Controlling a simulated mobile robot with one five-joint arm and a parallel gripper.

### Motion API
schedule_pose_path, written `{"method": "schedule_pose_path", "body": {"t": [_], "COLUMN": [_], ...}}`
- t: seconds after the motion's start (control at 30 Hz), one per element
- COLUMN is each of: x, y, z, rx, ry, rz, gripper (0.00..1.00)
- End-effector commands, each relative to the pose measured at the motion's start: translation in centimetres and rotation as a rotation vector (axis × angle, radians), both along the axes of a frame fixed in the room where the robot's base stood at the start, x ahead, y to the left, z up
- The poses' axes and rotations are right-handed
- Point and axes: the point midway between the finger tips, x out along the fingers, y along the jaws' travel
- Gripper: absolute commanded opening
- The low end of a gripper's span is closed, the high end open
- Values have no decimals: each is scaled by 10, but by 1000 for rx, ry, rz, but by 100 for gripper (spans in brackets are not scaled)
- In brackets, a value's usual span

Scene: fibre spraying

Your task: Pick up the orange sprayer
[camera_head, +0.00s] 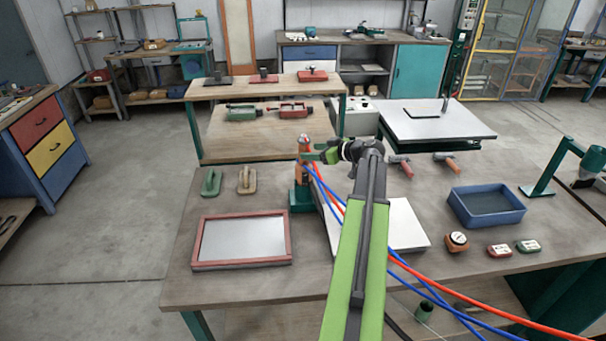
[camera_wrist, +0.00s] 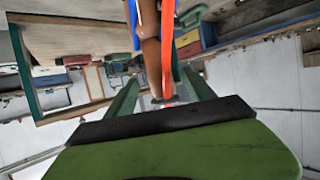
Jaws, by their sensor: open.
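The orange sprayer (camera_head: 303,172) stands upright in a teal holder (camera_head: 301,201) on the near workbench, with blue and red hoses running from it. My gripper (camera_head: 313,154) is at the sprayer's upper part, coming from the right. In the wrist view, the sprayer's orange-brown body (camera_wrist: 151,58) lies between the two green fingers of my gripper (camera_wrist: 158,82). The fingers are apart, with visible gaps beside the body. Whether either finger touches it I cannot tell. My arm hides part of the bench and the hoses in the head view.
A red-framed panel (camera_head: 243,239) lies left of the holder, with two trowels (camera_head: 228,181) behind it. A white board (camera_head: 405,225) lies beneath my arm. Two red-and-grey tools (camera_head: 402,166), a blue tray (camera_head: 487,204) and a round gauge (camera_head: 457,241) are on the right.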

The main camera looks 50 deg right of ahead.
Motion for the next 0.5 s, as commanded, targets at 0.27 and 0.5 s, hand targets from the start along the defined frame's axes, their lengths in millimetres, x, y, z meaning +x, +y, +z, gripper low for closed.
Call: {"method": "schedule_pose_path", "body": {"t": [0.27, 0.5], "x": [39, 45], "y": [1, 3], "z": [-21, -21], "rx": [1, 0], "ry": [1, 0], "rz": [2, -1], "gripper": [62, 62]}}
